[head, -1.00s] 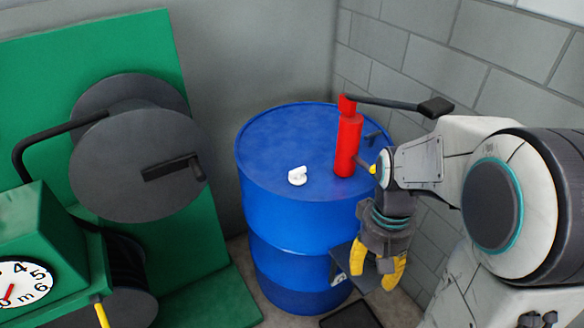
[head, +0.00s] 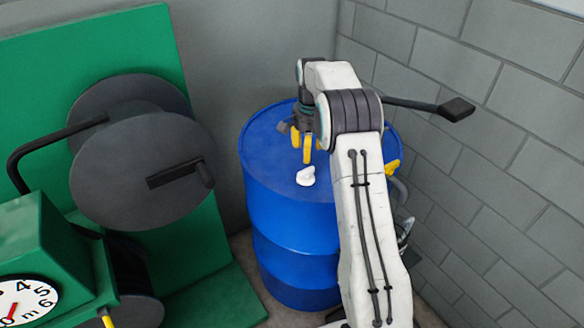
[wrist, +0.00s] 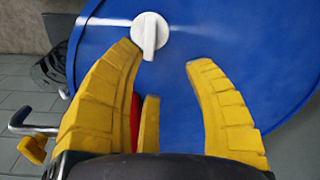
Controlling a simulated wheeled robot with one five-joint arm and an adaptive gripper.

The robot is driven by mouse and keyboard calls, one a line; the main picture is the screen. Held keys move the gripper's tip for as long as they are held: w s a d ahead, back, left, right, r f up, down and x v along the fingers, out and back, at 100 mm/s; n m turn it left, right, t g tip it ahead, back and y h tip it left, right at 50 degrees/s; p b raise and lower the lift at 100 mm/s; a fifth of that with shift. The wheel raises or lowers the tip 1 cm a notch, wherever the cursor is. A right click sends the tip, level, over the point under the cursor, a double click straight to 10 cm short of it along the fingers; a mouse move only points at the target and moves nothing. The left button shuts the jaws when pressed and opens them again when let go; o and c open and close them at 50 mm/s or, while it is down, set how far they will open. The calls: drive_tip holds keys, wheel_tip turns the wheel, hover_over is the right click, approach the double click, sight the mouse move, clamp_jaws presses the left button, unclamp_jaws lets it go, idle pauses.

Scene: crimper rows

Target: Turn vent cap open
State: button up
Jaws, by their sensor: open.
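The white vent cap (head: 306,176) sits on the top of the blue drum (head: 268,146). In the wrist view the cap (wrist: 150,34) is round with a raised bar, and lies just beyond the left fingertip, left of the gap's middle. My gripper (head: 302,148) has yellow fingers and hangs over the drum top, beside and behind the cap in the head view. In the wrist view my gripper (wrist: 165,62) is open with nothing between the fingertips. I cannot tell whether a finger touches the cap. The red pump is mostly hidden; a red sliver (wrist: 135,118) shows between the fingers.
A black pump handle (head: 440,106) sticks out right of my arm. A green machine with a dark reel (head: 140,180) and crank stands left of the drum. The drum top left of the cap is clear.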

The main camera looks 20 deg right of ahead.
sight(309, 170)
drive_tip(key=m, duration=0.1)
drive_tip(key=s+m, duration=0.1)
drive_tip(key=m, duration=0.1)
drive_tip(key=shift+s+g, duration=0.3)
drive_tip(key=shift+a+f+m, duration=0.1)
drive_tip(key=shift+f+m, duration=0.05)
drive_tip(key=shift+m, duration=0.35)
drive_tip(key=shift+f, duration=3.55)
drive_tip(key=shift+o, duration=0.4)
clamp_jaws()
